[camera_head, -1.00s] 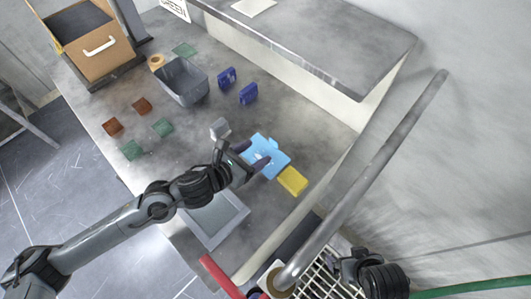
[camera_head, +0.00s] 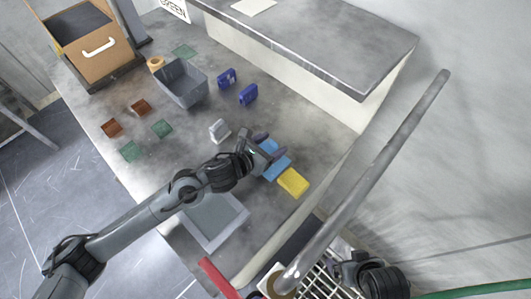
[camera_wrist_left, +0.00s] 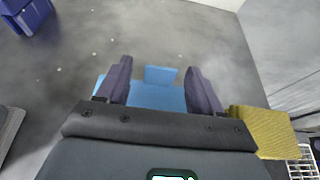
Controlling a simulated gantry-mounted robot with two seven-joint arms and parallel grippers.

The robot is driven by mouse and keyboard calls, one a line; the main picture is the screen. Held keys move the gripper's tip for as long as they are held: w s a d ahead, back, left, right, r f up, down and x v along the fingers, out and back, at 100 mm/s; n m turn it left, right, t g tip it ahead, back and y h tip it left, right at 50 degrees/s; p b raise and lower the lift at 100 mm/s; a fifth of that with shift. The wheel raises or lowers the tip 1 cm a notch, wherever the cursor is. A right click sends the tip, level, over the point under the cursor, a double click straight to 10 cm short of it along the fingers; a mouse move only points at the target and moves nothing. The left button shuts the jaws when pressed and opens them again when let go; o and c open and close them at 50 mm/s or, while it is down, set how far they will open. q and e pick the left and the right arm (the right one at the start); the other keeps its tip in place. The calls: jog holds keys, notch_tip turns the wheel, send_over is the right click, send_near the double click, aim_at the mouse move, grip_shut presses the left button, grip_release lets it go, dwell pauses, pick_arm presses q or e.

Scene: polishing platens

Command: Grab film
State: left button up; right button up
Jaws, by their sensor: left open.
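A blue sheet with a small tab, which I take to be the film (camera_head: 274,172), lies on the grey bench beside the yellow block (camera_head: 292,182). My left gripper (camera_head: 270,147) is over it and hides part of it. In the left wrist view, the two dark fingers of my left gripper (camera_wrist_left: 158,75) are apart, with the film (camera_wrist_left: 155,97) showing between and below them. Nothing is held between the fingers. Part of my right arm (camera_head: 365,272) shows at the bottom right; its finger opening cannot be made out.
The yellow block (camera_wrist_left: 262,128) is close to the film's right side. A grey tray (camera_head: 214,222) lies in front, and a small grey block (camera_head: 219,131) stands to the left. A grey bin (camera_head: 182,82) and blue boxes (camera_head: 248,94) are farther back. A raised shelf (camera_head: 310,45) bounds the back.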

pick_arm(q)
jog(key=c, duration=1.1)
jog(key=shift+r, duration=0.1)
